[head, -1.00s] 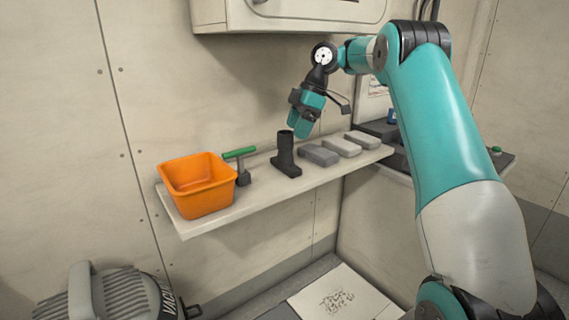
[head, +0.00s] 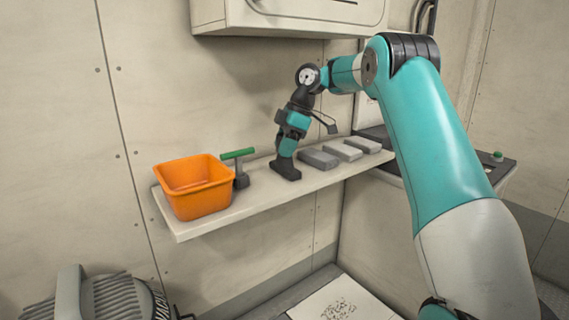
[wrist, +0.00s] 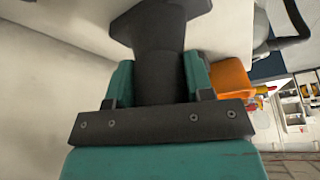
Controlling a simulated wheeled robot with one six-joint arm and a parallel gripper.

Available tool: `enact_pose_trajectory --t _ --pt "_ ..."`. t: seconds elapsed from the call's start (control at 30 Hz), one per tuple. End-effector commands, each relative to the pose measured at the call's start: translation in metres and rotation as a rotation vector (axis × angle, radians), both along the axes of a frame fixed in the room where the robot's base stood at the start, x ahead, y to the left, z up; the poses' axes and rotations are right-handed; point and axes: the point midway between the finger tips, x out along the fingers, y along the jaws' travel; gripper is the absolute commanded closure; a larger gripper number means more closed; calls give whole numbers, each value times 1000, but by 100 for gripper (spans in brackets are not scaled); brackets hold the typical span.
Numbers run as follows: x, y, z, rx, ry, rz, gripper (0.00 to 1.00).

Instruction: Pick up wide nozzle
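The wide nozzle (head: 285,170) is dark grey, with a broad flat foot and an upright neck. It stands on the shelf, and its neck is mostly hidden behind my gripper in the head view. My gripper (head: 287,150) points down over it. In the wrist view the nozzle's neck (wrist: 158,75) sits between the two teal fingers of my gripper (wrist: 159,80), with no clear gap on either side. The gripper looks shut on the neck. The foot still rests on the shelf.
On the pale shelf (head: 255,195), an orange bin (head: 195,188) and a green-handled tool (head: 240,165) stand left of the nozzle. Several grey blocks (head: 320,158) lie close on its right. A white cabinet (head: 290,15) hangs above.

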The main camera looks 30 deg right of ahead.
Motion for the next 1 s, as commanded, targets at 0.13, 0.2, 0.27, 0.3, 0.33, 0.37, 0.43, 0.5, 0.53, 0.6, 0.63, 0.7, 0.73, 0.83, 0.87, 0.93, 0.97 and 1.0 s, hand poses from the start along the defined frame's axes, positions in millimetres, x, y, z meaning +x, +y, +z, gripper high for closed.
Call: enact_pose_trajectory --t 0.13,0.2,0.27,0.3,0.33,0.37,0.43,0.5,0.53,0.6,0.63,0.7,0.73,0.83,0.87,0.93,0.97,1.0 --pt "0 0 0 0 0 0 78" --pt "0 0 0 0 0 0 78" --pt "0 0 0 0 0 0 78" --pt "0 0 0 0 0 0 78" --pt "0 0 1 0 0 0 78" --pt "0 0 1 0 0 0 78" --pt "0 0 4 0 0 0 78" --pt "0 0 8 0 0 0 78" --pt "0 0 11 0 0 0 78" --pt "0 0 17 0 0 1 78" --pt "0 0 20 0 0 1 78" --pt "0 0 28 1 -1 1 78" --pt "0 0 32 1 -1 1 78" --pt "0 0 45 1 -1 1 78" --pt "-4 -10 38 0 1 -5 78" --pt "-10 -25 37 1 1 -6 78" --pt "-13 -31 37 1 1 -6 78" --pt "-16 -39 37 1 2 -7 78"
